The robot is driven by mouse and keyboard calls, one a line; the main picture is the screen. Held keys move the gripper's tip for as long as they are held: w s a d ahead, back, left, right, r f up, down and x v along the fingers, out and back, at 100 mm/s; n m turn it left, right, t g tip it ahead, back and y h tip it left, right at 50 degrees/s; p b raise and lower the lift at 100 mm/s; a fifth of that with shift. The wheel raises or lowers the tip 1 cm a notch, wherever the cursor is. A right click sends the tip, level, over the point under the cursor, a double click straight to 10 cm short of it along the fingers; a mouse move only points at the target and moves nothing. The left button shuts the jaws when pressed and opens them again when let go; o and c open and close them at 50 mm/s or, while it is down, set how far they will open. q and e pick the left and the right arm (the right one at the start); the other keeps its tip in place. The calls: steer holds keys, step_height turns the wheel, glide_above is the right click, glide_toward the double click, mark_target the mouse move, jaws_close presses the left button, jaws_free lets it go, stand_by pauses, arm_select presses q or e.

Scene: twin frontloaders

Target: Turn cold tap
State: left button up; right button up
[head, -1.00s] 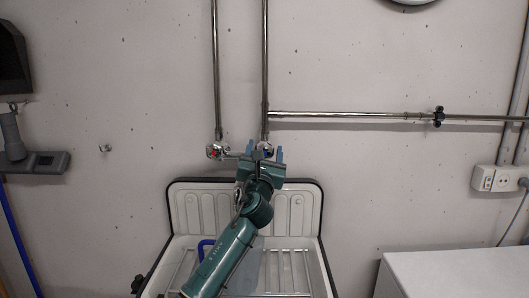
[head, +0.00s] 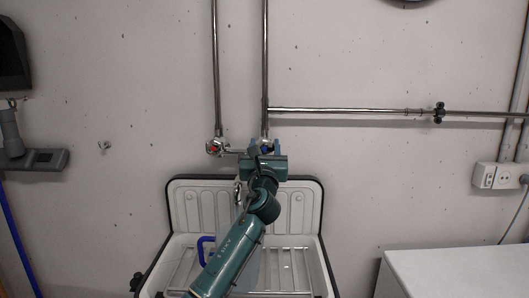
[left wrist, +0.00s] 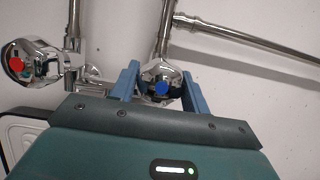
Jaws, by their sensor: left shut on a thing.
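The cold tap, a chrome knob with a blue centre, shows in the left wrist view (left wrist: 161,88), between the two blue fingers of my left gripper (left wrist: 163,85). In the head view my left gripper (head: 265,148) is at the right end of the tap body and mostly covers the cold tap. The fingers are closed on the knob from both sides. The hot tap, with a red centre, is at the left in the left wrist view (left wrist: 17,64) and in the head view (head: 215,147). My right gripper is out of view.
A white sink (head: 172,210) with a wire rack stands below the taps, under my arm. Chrome pipes (head: 265,60) run up and to the right along the wall. A white cabinet top (head: 455,272) is at the lower right.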

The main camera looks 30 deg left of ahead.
arm_select(q)
steer(key=shift+n+g+y+b, duration=0.45)
steer(key=shift+n+g+y, duration=0.2)
steer(key=shift+n, duration=1)
steer(key=shift+n+g+y+b, duration=0.45)
steer(key=shift+n+g+y, duration=0.15)
steer(key=shift+n, duration=1.35)
steer(key=o, duration=1)
steer(key=shift+y, duration=0.25)
steer(key=b+v, duration=0.1)
steer(key=v, duration=1.2)
steer(key=shift+b, duration=0.35)
steer(key=shift+s+d+r, duration=0.1)
